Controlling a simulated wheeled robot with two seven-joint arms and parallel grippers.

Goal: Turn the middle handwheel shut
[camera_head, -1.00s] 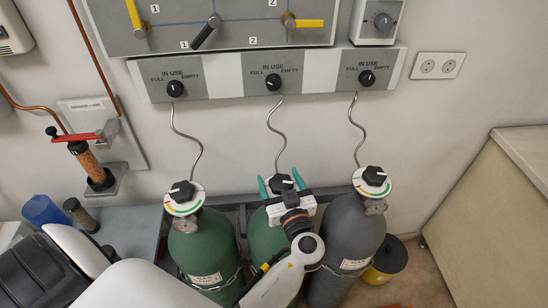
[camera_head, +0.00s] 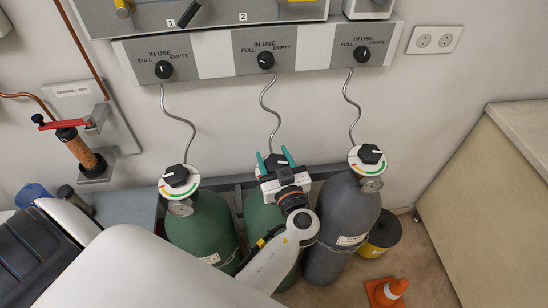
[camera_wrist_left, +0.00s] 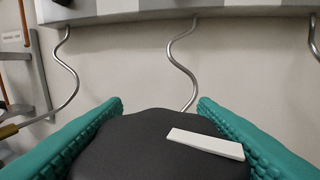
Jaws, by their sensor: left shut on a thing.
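The middle handwheel (camera_head: 276,161) is a black knob on top of the middle green gas cylinder (camera_head: 260,217). My left gripper (camera_head: 273,155) has teal fingers, one on each side of this knob, and is shut on it. In the left wrist view, the dark handwheel (camera_wrist_left: 160,145) fills the space between the fingers. Its white pointer bar (camera_wrist_left: 205,144) lies nearly level, to the right of centre. The gripper body hides the middle dial. My right gripper is not in view.
The left handwheel (camera_head: 176,176) tops another green cylinder (camera_head: 200,228); the right one (camera_head: 370,154) tops a grey cylinder (camera_head: 342,225). Both stand close beside my gripper. A gauge panel (camera_head: 264,50) hangs above.

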